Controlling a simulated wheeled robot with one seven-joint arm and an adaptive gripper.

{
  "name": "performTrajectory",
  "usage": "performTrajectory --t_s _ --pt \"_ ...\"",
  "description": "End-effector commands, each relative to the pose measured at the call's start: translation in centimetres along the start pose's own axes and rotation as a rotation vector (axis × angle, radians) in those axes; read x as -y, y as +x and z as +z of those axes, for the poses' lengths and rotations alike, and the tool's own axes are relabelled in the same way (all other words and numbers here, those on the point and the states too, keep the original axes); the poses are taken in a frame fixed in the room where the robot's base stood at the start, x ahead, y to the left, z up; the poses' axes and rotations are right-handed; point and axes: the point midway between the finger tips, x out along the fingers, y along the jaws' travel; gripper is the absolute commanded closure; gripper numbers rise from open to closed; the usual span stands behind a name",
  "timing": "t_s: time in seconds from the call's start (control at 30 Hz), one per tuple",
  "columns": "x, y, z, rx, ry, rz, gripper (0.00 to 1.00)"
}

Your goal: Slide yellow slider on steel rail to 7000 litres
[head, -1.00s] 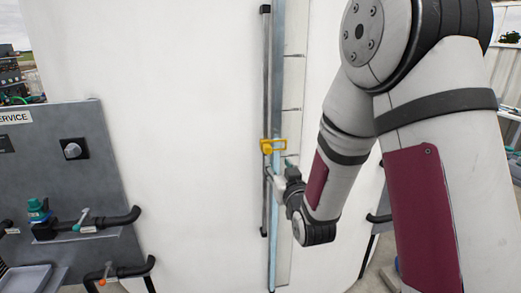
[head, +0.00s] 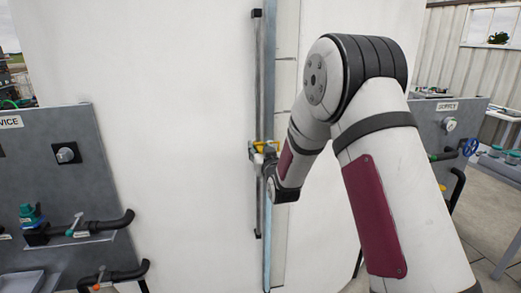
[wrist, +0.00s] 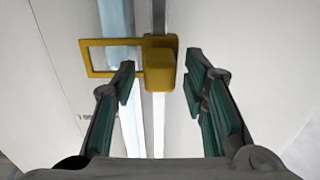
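The yellow slider (head: 262,145) sits on the dark vertical steel rail (head: 258,80) on the white tank, partly hidden by my gripper (head: 258,153). In the wrist view the slider's block (wrist: 160,62) lies between and slightly beyond my open fingers (wrist: 160,82). Its flat yellow frame (wrist: 86,58) reaches left across the pale blue sight tube (wrist: 118,40). A gap shows on each side of the block, though contact at the left fingertip is hard to judge. The scale (head: 285,95) stands beside the tube; its numbers are unreadable in the head view.
A grey panel (head: 60,190) with valves and black pipes stands left of the tank. Another grey panel (head: 430,125) with a blue handwheel (head: 470,147) is at right. The tank face (head: 180,120) around the rail is clear.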

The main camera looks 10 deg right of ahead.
Motion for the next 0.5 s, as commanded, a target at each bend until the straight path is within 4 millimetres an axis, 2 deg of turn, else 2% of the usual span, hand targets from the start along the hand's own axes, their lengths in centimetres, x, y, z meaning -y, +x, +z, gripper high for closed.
performTrajectory --t_s 0.23,0.4,0.5 --pt "0.00 0.04 -0.03 0.000 0.000 0.000 0.62" --pt "0.00 0.03 -0.04 -0.001 0.000 0.000 1.00" --pt "-0.01 0.03 -0.05 -0.001 0.000 0.000 1.00"
